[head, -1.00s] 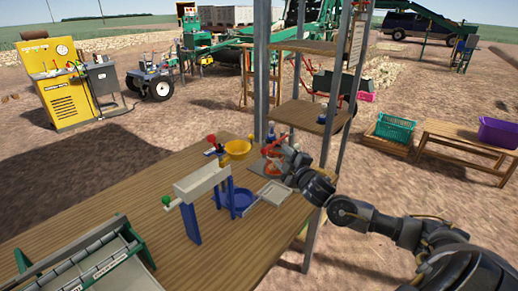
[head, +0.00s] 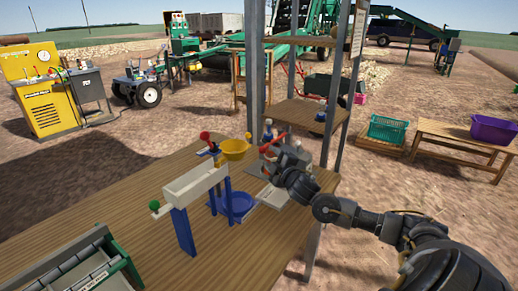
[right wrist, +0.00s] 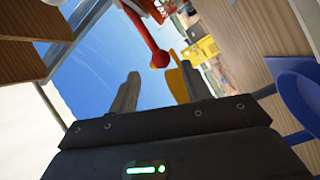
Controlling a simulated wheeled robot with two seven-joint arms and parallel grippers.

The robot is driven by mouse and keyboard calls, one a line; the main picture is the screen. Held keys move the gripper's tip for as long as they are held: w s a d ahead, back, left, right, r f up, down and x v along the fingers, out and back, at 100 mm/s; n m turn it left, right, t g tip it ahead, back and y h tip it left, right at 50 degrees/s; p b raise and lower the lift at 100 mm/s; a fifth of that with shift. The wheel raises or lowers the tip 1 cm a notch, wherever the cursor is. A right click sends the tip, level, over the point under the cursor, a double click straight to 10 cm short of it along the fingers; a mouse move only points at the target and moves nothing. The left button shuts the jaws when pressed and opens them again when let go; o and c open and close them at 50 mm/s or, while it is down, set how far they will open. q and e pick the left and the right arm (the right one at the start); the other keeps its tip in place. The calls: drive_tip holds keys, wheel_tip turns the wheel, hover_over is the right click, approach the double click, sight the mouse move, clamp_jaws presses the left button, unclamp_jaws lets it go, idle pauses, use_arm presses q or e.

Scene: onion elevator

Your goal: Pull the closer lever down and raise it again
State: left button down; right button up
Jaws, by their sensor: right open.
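A red lever (head: 273,142) on a small device stands at the right side of the wooden table. My right gripper (head: 268,160) is in front of it and hides most of the device. A second red-knobbed lever (head: 205,136) stands farther left, beside the yellow bowl. My left gripper is not in view.
A metal post (head: 256,75) and shelf (head: 300,114) rise close to my right arm.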

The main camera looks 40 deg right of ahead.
sight(264, 152)
drive_tip(key=x, duration=0.7)
drive_tip(key=shift+w+a+p, duration=0.1)
drive_tip(key=shift+w+p, duration=0.1)
drive_tip(key=shift+p, duration=0.2)
drive_tip(key=shift+w, duration=0.5)
drive_tip(key=c, duration=0.7)
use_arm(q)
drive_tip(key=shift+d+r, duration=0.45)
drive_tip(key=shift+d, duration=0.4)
use_arm(e)
clamp_jaws()
